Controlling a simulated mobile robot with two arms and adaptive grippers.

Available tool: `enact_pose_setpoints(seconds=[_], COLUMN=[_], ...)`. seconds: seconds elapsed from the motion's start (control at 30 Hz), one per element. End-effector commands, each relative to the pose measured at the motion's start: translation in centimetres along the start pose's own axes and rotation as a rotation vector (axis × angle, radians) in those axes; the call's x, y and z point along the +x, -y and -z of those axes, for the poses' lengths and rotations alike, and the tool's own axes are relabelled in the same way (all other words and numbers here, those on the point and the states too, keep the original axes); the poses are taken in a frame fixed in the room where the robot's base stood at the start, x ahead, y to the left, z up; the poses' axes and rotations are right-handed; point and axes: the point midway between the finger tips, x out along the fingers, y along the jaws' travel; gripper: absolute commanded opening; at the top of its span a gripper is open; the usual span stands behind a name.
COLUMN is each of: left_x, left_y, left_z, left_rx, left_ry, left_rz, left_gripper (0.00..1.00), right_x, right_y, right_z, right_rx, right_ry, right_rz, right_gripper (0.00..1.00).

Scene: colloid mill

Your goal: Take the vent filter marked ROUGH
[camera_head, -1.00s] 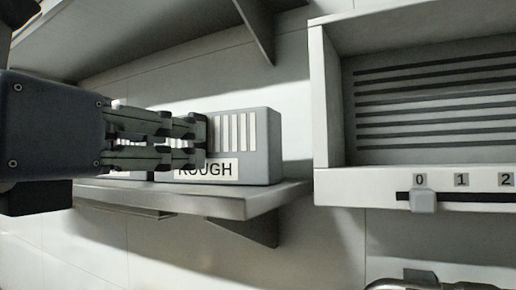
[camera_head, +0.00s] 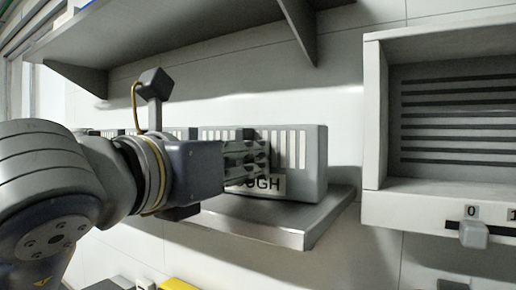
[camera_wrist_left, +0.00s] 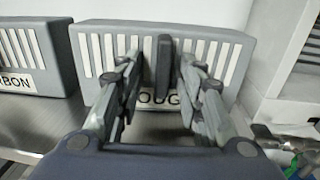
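The grey vent filter with white slots (camera_head: 316,165) stands on a metal shelf. Its label, partly covered by my fingers, reads "OUGH" in the head view; in the left wrist view the filter (camera_wrist_left: 90,50) shows "OUG". A dark upright grip tab (camera_wrist_left: 164,68) sticks out from its front. My left gripper (camera_head: 262,158) is at the filter's front. In the left wrist view its fingers (camera_wrist_left: 160,75) are apart, one on each side of the tab, with gaps visible; the tab looks unclamped. My right gripper is not in view.
Another filter, its label ending "RBON" (camera_wrist_left: 15,82), stands left of it. The shelf (camera_head: 300,228) ends just right of the filter. An open slatted housing (camera_head: 375,130) with a numbered slider (camera_head: 473,233) is further right. A bracketed shelf (camera_head: 220,35) hangs above.

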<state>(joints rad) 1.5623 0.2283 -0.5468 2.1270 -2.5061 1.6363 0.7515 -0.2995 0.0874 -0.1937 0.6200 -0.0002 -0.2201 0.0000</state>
Motion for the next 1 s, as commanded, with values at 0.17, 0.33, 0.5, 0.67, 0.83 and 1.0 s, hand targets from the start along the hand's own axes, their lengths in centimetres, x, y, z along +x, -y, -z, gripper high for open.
enact_pose_setpoints(seconds=[0.17,0.33,0.5,0.67,0.83,1.0], left_x=[0.0,0.0,0.0,0.0,0.0,0.0], left_y=[0.0,0.0,0.0,0.0,0.0,0.0], left_z=[0.1,0.1,0.0,0.0,-0.1,-0.8], left_rx=[0.000,0.000,0.000,0.000,0.000,0.000], left_ry=[0.001,0.000,0.000,0.002,0.002,0.004], left_rz=[0.001,0.001,0.001,0.001,0.000,0.000], left_gripper=[0.35,0.06,0.00,0.00,0.00,0.00], right_x=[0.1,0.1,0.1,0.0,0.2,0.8], right_y=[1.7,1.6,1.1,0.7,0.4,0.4], right_z=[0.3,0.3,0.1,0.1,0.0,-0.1], right_rx=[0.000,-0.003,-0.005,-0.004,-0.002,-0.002], right_ry=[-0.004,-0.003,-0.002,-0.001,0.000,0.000], right_rz=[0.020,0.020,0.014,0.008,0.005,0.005], right_gripper=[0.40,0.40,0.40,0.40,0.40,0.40])
